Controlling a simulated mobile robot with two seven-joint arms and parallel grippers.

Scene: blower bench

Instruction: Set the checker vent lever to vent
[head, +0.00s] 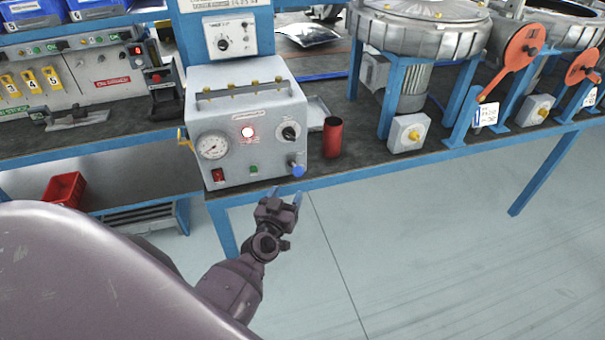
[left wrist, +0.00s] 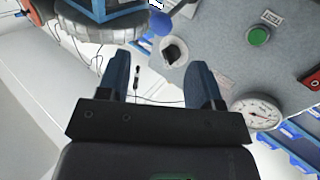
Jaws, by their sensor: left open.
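In the left wrist view the blue ball (left wrist: 162,23) shows beyond the fingers, near the black dial (left wrist: 173,51). My left gripper (head: 286,196) is open and empty, just below and in front of the lever, apparently apart from it. My right gripper is not in view.
A red cylinder (head: 332,138) stands right of the checker. A yellow handle (head: 185,138) sticks out at its left side. Blower units (head: 418,30) with orange levers (head: 520,48) are at the right. A red bin (head: 63,188) is low at the left. Floor before the bench is clear.

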